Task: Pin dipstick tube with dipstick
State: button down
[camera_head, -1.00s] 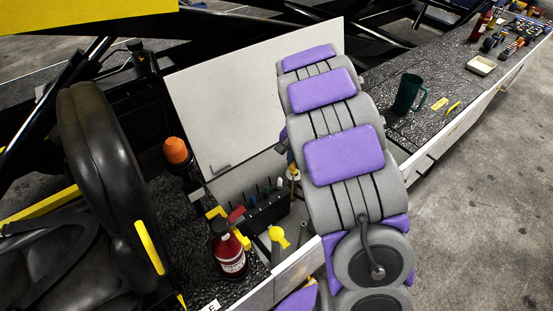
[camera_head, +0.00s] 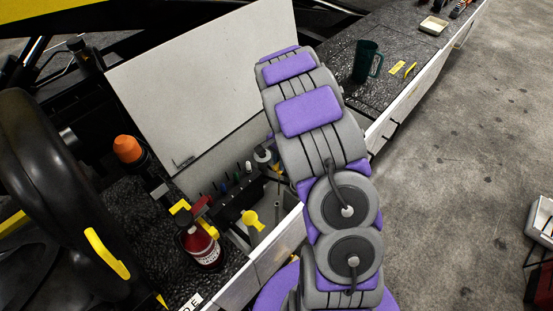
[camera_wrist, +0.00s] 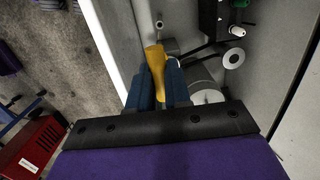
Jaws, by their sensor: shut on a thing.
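In the wrist view a yellow handle (camera_wrist: 155,62), which I take for the dipstick's, stands between the blue fingers of my gripper (camera_wrist: 160,82). The fingers are shut on its narrow part. The dipstick's lower end is hidden or too dark to tell. Just beyond the handle is a small pale ring (camera_wrist: 158,26), perhaps a tube mouth; I cannot be sure. In the head view a yellow piece (camera_head: 252,219) on a pale stem shows in the open bay; I cannot tell whether it is the held one. My arm hides the gripper there.
A white front wall (camera_head: 272,262) borders the bay, beside a black tool rack (camera_head: 237,204). A red bottle (camera_head: 203,252) and an orange-capped bottle (camera_head: 127,149) stand left. A green mug (camera_head: 367,62) stands on the dark deck. Floor at right is mostly clear, with a red box (camera_head: 541,287).

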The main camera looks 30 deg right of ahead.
aim_at(279, 172)
jog(key=shift+d, duration=0.15)
jog(key=shift+a+r+p, duration=0.15)
jog(key=shift+a+p, duration=0.15)
jog(key=shift+a, duration=0.45)
jog(key=shift+a+f, duration=0.2)
jog(key=shift+a, duration=0.1)
jog(key=shift+a+f, duration=0.1)
jog(key=shift+f, duration=0.2)
jog(key=f, duration=0.1)
jog(key=d+f, duration=0.2)
jog(key=shift+f+b, duration=0.35)
jog(key=shift+f, duration=0.05)
jog(key=shift+a+f, duration=0.4)
jog(key=shift+f, duration=0.15)
jog(key=shift+d+f, duration=0.15)
jog(key=shift+d, duration=0.05)
jog(key=shift+a, duration=0.65)
